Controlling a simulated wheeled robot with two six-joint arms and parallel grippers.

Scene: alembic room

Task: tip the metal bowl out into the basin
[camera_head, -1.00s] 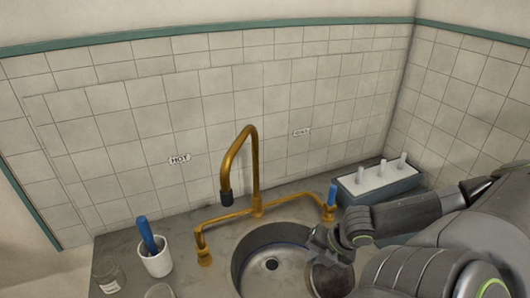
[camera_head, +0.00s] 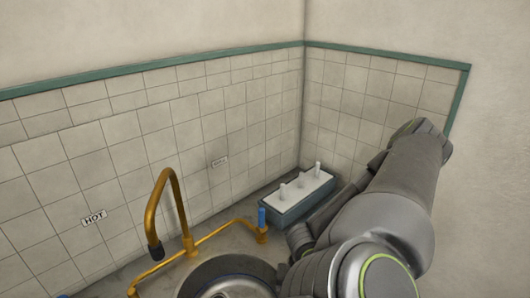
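The basin (camera_head: 222,267) is cut off by the bottom edge, with its dark curved wall and a patch of paler floor showing. My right arm comes in from the right and reaches down to the basin's right side. My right gripper is mostly hidden by the arm and the frame edge, so I cannot tell the state of its fingers. The metal bowl cannot be made out. My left gripper is not in view.
A brass tap (camera_head: 165,190) arches behind the basin, its pipe ending at a blue handle (camera_head: 262,217) on the right. A grey box (camera_head: 290,208) with white pegs stands in the corner. Tiled walls close off the back and right.

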